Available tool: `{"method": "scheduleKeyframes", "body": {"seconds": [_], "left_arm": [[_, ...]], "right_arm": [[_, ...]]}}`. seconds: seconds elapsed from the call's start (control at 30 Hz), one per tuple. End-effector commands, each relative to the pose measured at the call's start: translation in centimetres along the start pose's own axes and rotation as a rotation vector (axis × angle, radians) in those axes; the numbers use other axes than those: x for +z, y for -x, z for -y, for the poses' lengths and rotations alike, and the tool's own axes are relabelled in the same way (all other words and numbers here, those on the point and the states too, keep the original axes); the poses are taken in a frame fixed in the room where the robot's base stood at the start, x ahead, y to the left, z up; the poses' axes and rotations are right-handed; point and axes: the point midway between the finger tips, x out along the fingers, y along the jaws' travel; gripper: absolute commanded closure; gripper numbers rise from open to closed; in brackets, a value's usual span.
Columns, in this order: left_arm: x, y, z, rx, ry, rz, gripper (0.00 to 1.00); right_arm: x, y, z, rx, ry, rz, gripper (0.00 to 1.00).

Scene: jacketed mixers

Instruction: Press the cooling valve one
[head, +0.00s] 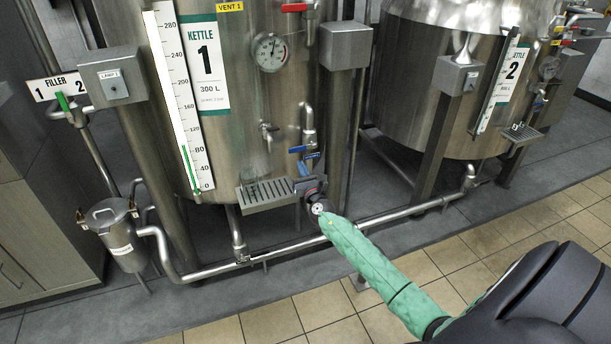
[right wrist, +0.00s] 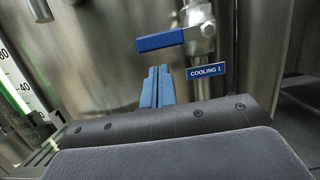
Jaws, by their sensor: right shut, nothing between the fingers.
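The cooling valve one has a blue lever (head: 297,149) on a metal pipe fitting low on the kettle 1 front. In the right wrist view its lever (right wrist: 167,39) points left from the valve body, with a blue "COOLING 1" label (right wrist: 206,71) below right. My right gripper (head: 303,168) is just below the lever, its blue fingers pointing up. In the right wrist view the gripper (right wrist: 158,72) is shut and empty, and a small gap shows between fingertips and lever. The lever stands roughly level. My left gripper is not in view.
Kettle 1 (head: 245,110) stands behind the valve. A slotted drip tray (head: 265,193) is just left of my gripper. A metal post (head: 337,130) stands to the right. Pipes (head: 400,210) run low along the front. Kettle 2 (head: 420,80) is at the right.

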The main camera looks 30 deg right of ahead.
Motion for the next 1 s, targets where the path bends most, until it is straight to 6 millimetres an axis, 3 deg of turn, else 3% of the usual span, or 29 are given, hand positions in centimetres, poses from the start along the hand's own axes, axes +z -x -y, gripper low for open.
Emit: {"method": "scheduleKeyframes", "body": {"seconds": [0.3,1.0], "left_arm": [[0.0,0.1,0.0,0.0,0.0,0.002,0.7],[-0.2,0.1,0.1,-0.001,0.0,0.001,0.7]], "right_arm": [[0.0,-3.2,0.0,-0.001,0.0,0.0,1.0],[0.2,-3.7,-0.1,-0.008,-0.029,0.0,1.0]]}}
